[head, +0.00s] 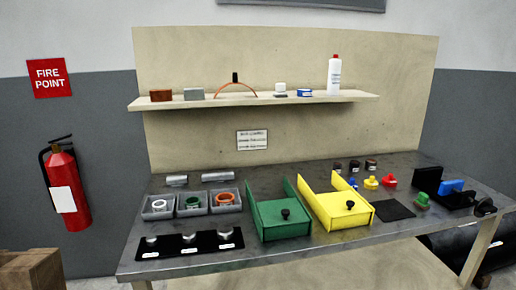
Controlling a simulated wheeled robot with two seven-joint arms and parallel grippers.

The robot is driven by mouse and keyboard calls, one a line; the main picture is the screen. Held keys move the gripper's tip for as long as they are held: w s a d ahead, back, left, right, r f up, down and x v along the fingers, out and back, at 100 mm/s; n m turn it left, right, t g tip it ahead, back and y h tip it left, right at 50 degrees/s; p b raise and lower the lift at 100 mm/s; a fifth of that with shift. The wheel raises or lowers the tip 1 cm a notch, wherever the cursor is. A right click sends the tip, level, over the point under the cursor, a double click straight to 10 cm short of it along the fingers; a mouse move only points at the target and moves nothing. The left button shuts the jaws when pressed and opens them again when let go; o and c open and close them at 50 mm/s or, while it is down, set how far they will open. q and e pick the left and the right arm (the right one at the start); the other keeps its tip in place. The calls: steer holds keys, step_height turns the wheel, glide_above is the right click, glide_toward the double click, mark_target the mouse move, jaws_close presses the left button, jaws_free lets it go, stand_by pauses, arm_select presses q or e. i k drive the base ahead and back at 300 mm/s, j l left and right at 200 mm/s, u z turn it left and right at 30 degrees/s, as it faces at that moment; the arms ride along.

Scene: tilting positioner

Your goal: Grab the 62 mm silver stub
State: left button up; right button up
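Two silver cylinders lie on their sides at the back left of the grey bench: a shorter one (177,180) and a longer one (217,177). Several small silver pieces stand in a row on a black board (168,251) at the front left, each with a white label, among them a left piece (151,239) and a right piece (226,232). The labels are too small to read, so I cannot tell which silver piece is the 62 mm stub. Neither of my grippers is in view.
Grey bins (192,212) with rings stand between the cylinders and the black board. A green tray (262,234) and a yellow tray (330,222) fill the bench's middle. Coloured knobs (389,180) and a black fixture with a blue block (451,186) are at right. A shelf (330,98) hangs above.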

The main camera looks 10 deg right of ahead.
mark_target(370, 163)
steer(key=i+l, duration=0.1)
steer(key=l, duration=0.45)
steer(key=i+l, duration=0.1)
steer(key=l, duration=0.45)
steer(key=i+l, duration=0.1)
steer(key=l, duration=0.5)
steer(key=i+l, duration=0.1)
steer(key=l, duration=0.45)
steer(key=i+l, duration=0.15)
steer(key=l, duration=0.4)
steer(key=i+l, duration=0.1)
steer(key=l, duration=0.45)
steer(key=i+l, duration=0.1)
steer(key=l, duration=0.5)
